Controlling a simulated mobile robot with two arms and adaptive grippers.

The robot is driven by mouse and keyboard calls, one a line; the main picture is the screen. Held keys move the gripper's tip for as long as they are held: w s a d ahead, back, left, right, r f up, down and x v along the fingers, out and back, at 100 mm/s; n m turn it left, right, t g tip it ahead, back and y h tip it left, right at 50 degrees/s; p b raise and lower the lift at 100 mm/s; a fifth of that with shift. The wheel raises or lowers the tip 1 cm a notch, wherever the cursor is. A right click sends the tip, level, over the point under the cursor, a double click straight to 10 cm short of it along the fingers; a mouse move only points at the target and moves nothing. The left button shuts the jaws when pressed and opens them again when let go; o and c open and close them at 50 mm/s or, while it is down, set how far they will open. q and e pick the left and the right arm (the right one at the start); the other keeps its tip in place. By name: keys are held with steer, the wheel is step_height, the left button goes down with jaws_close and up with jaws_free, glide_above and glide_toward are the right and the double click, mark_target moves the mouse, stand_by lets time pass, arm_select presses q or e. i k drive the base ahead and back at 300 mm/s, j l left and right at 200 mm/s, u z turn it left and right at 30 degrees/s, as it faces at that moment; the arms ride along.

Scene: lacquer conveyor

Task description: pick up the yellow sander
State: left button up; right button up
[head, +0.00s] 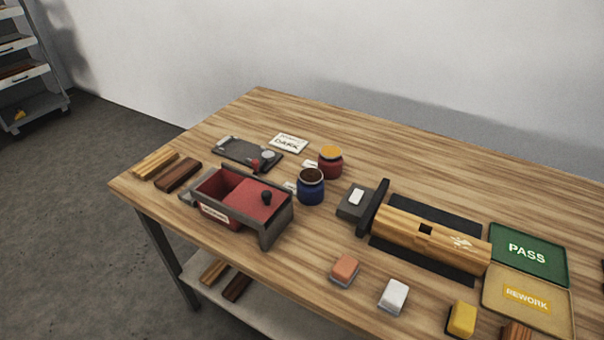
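The yellow sander (462,319) is a small block with a yellow top and a darker underside. It sits near the front edge of the wooden table (330,300), at the lower right of the head view. A white block (393,296) and an orange block (345,270) of similar shape lie to its left, apart from it. Nothing covers the yellow sander. Neither of my grippers shows in the head view.
The tan REWORK tray (555,323) and green PASS tray (549,275) are right of the sander. A brown wooden piece (517,332) is close beside it. A wooden conveyor-like body (400,224) lies behind. A red box (215,184) and two jars stand farther left.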

mark_target(459, 325)
steer(key=l+z, duration=0.3)
steer(key=z, duration=0.15)
steer(key=l+z, duration=0.25)
steer(key=z, duration=0.25)
steer(key=i, duration=0.05)
